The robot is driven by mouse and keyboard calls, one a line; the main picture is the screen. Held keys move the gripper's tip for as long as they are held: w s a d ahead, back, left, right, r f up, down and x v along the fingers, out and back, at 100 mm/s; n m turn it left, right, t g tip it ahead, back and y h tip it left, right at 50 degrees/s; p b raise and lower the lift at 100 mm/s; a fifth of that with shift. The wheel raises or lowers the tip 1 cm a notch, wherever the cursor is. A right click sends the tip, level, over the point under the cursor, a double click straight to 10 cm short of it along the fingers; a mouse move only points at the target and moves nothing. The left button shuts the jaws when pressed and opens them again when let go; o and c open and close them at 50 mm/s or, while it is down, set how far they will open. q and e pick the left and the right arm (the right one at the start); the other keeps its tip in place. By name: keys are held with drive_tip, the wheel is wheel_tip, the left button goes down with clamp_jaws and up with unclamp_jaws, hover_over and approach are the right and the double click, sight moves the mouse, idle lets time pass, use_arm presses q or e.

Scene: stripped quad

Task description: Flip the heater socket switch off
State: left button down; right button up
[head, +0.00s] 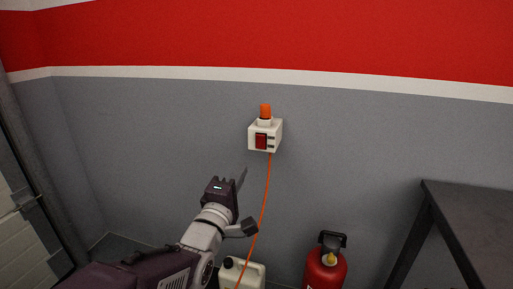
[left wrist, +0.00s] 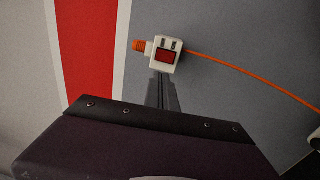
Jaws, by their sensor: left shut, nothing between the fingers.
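The heater socket (head: 259,143) is a white box on the grey wall, with an orange plug (head: 265,111) on top and an orange cord hanging below. Its red switch (head: 261,141) is on the front face. My left gripper (head: 242,175) is shut and empty, below and a little left of the socket in the head view. In the left wrist view the socket (left wrist: 154,65) lies just past the closed fingertips (left wrist: 161,79), with the red switch (left wrist: 165,56) facing the camera. I cannot tell whether the fingers touch it. My right gripper is out of view.
The orange cord (head: 264,205) runs down past my left wrist. A dark table (head: 480,215) is at the right. The wall around the socket is clear.

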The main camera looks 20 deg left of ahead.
use_arm(q)
drive_tip(key=w, duration=0.3)
drive_tip(key=b, duration=0.1)
approach(259, 136)
drive_tip(key=w, duration=0.5)
drive_tip(key=shift+w+d+f, duration=0.1)
drive_tip(key=shift+w+f, duration=0.1)
drive_tip(key=shift+w, duration=0.1)
drive_tip(key=shift+w+r, duration=0.15)
drive_tip(key=shift+w, duration=0.5)
drive_tip(key=p, duration=0.1)
drive_tip(key=r+g+p, duration=0.1)
drive_tip(key=p, duration=0.1)
drive_tip(key=shift+w+r+p, duration=0.2)
drive_tip(key=shift+r+p, duration=0.05)
drive_tip(key=shift+p, duration=0.05)
drive_tip(key=shift+f+b, duration=0.25)
drive_tip(key=shift+b, duration=0.05)
